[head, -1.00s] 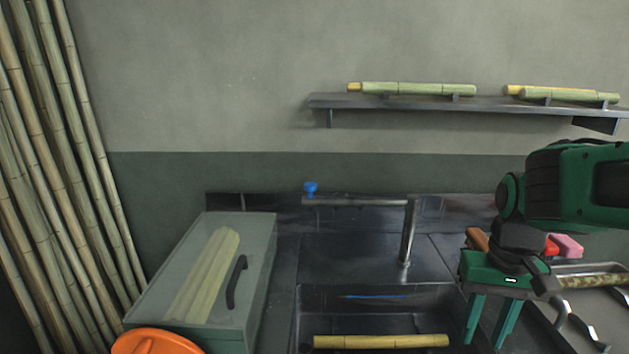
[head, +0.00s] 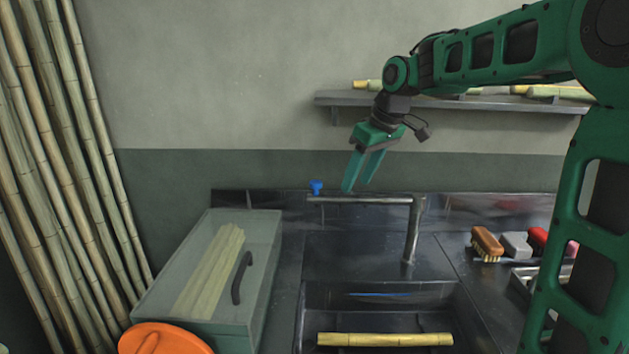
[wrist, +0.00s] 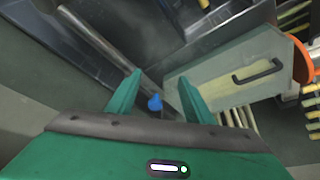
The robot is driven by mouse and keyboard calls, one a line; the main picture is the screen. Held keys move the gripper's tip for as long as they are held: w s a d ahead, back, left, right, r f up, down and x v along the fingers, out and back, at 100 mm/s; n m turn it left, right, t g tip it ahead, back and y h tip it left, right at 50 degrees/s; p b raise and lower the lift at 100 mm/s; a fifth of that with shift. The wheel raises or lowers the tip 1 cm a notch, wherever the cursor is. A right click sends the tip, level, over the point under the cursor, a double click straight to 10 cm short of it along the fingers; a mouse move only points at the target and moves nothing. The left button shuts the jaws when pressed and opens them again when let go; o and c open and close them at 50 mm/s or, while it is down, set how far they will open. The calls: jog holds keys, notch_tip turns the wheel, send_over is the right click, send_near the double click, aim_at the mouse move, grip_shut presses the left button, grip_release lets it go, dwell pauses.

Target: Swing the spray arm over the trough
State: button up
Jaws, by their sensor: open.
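The spray arm (head: 345,200) is a grey metal tube that runs left from the top of an upright post (head: 412,235). A blue knob (head: 316,187) sits at its left end. The trough (head: 330,310) is a dark basin in front, with a cane piece (head: 385,339) lying across it. My gripper (head: 357,188) is open and points down by the middle of the spray arm; I cannot tell if it touches. In the wrist view the tube (wrist: 92,35) shows at upper left, and the blue knob (wrist: 155,102) shows between the fingers of my gripper (wrist: 160,77).
A lidded box (head: 262,245) with a dark handle stands left of the trough, an orange disc (head: 165,340) before it. Brushes (head: 487,242) and a grey block (head: 516,244) lie right. A wall shelf (head: 345,101) holds canes. Tall canes (head: 70,150) lean at far left.

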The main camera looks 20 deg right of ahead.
send_over(316, 181)
jog(key=s, duration=0.2)
jog(key=f, duration=0.1)
jog(key=w+f, duration=0.1)
jog(key=f, duration=0.1)
jog(key=shift+d+f, duration=0.15)
jog(key=shift+f, duration=0.05)
jog(key=shift+w+f, duration=0.15)
jog(key=shift+f, duration=0.45)
jog(key=shift+c, duration=0.6)
